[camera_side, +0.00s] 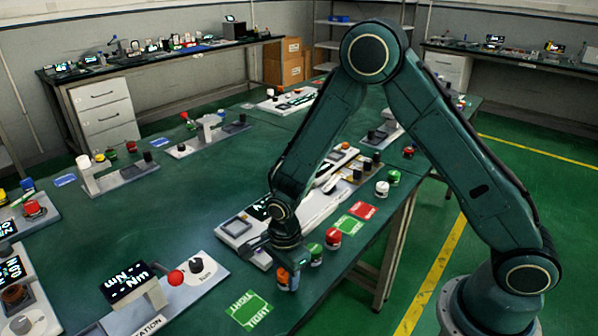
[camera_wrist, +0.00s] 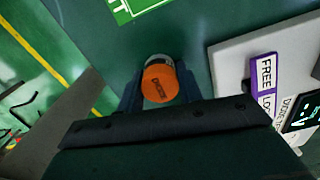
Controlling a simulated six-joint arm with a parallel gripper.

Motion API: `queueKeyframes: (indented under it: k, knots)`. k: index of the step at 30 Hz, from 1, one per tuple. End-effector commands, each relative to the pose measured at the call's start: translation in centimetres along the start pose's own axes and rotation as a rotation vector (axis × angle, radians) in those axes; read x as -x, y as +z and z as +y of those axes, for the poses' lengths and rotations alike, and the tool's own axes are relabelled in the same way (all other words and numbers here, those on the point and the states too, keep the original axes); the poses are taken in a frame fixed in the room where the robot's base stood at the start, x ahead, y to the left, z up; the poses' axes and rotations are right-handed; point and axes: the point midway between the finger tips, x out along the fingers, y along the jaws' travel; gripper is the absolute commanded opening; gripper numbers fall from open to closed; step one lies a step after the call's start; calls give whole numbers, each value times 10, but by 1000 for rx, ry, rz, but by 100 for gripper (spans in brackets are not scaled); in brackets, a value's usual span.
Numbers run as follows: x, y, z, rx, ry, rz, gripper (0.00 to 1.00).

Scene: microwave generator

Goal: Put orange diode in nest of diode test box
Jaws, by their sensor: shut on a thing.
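The orange diode (camera_side: 284,279) stands near the table's right-hand edge in the side view, with a dark and white body under its orange top. In the wrist view the orange diode (camera_wrist: 160,84) sits between the two fingers. My gripper (camera_side: 287,268) is shut on it from above; the fingers also show in the wrist view (camera_wrist: 159,92). I cannot tell whether the diode touches the table. The diode test box (camera_side: 311,213), a pale panel with a lit display, lies just behind my gripper and is partly hidden by my arm. Its lettered corner (camera_wrist: 232,62) shows in the wrist view.
A green diode (camera_side: 316,254) and a red one (camera_side: 333,238) stand close beside my gripper. Another box with a display (camera_side: 128,282) stands left. The table middle is clear.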

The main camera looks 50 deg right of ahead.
Motion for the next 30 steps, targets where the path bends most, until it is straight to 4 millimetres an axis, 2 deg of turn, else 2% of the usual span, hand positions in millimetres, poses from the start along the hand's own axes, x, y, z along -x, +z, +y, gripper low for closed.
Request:
queueKeyframes:
  k: [2, 3, 6, 20, 26, 30]
  knots:
    - [-2, 0, 0, 0, 0, 0, 11]
    - [-2, 0, 0, 0, 0, 0, 40]
    - [-2, 0, 0, 0, 0, 0, 57]
    - [2, 0, 0, 0, -1, 0, 57]
    - [17, 0, 0, 0, -2, -1, 57]
    - [34, 0, -3, 0, -4, -2, 57]
